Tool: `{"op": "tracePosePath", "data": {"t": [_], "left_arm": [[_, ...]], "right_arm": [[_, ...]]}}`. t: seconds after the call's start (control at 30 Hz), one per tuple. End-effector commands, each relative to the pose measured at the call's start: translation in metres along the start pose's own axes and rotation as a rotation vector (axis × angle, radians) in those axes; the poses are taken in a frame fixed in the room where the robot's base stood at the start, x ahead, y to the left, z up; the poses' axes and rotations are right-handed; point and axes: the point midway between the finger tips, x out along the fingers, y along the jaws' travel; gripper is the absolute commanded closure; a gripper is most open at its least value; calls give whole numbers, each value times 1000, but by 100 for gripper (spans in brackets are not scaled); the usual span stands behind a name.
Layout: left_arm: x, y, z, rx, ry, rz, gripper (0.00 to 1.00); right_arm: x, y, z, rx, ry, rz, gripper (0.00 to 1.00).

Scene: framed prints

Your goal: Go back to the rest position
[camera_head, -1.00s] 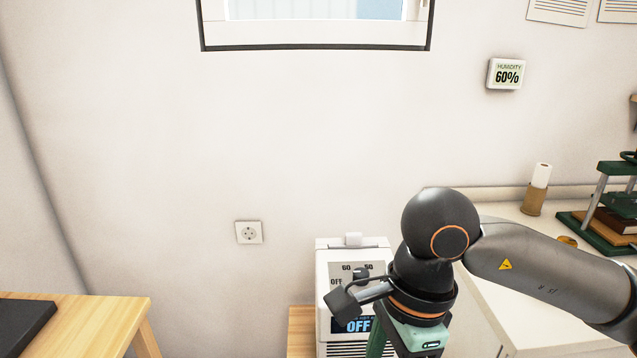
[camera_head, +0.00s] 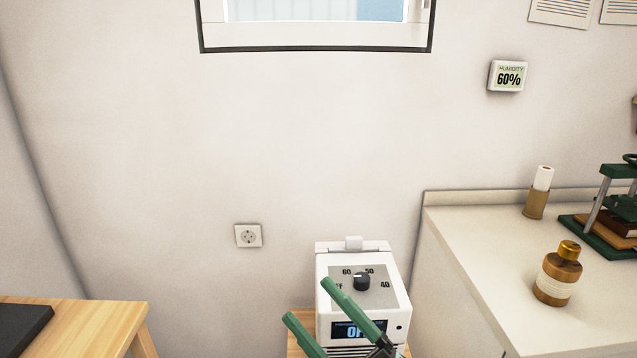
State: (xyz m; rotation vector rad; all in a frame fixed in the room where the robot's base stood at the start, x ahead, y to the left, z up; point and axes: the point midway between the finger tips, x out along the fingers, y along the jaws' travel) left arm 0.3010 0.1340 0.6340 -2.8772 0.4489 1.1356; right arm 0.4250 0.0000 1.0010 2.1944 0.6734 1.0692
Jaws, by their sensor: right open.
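My right gripper (camera_head: 308,300) shows at the bottom middle, its two green fingers spread apart with nothing between them. It is in front of a white appliance (camera_head: 324,262) and hides part of its front. The appliance has a black dial (camera_head: 362,281) with the marks 60, 50 and 40 around it; the OFF mark is partly covered by a finger. The dark display (camera_head: 372,328) below is partly covered too, and I can only read part of its text. I cannot tell whether a finger touches the appliance. My left gripper is not in view.
A white counter (camera_head: 480,245) at the right holds an amber bottle (camera_head: 558,275), a paper roll in a holder (camera_head: 535,205) and a green press (camera_head: 610,240). A wooden table (camera_head: 90,325) is at lower left. A wall display (camera_head: 508,76) reads humidity 60%.

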Motion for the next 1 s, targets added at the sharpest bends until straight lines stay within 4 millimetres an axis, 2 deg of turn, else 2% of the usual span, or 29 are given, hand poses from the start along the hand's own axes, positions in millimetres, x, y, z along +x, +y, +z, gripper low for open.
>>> {"op": "tracePosePath", "data": {"t": [0.03,0.1,0.17,0.2,0.27,0.3,0.37,0.4,0.47,0.6,0.63,0.67,0.77,0.9,1.0], "left_arm": [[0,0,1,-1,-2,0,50],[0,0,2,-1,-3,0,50],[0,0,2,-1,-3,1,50],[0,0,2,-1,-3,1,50],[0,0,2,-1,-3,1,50],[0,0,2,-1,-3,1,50],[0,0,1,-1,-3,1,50],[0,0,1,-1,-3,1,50],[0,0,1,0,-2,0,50],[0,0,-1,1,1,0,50],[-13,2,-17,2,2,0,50],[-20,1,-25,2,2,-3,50],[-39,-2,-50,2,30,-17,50],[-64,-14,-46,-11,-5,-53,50],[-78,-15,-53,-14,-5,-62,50]], "right_arm": [[-21,-11,30,103,-149,12,23],[-56,-28,69,238,-352,24,23],[-89,-46,95,346,-514,30,23],[-113,-59,110,414,-618,31,23],[-150,-80,126,512,-766,32,23],[-176,-94,133,574,-859,32,23],[-214,-116,139,661,-993,28,23],[-238,-129,140,717,-1076,26,23],[-274,-149,138,798,-1196,21,23],[-353,-191,116,971,-1455,8,23],[-340,-173,109,961,-1444,15,23],[-335,-164,105,954,-1440,20,23],[-330,-144,95,943,-1446,35,23],[-325,-119,80,930,-1456,55,23],[-323,-106,73,922,-1461,67,23]]}}
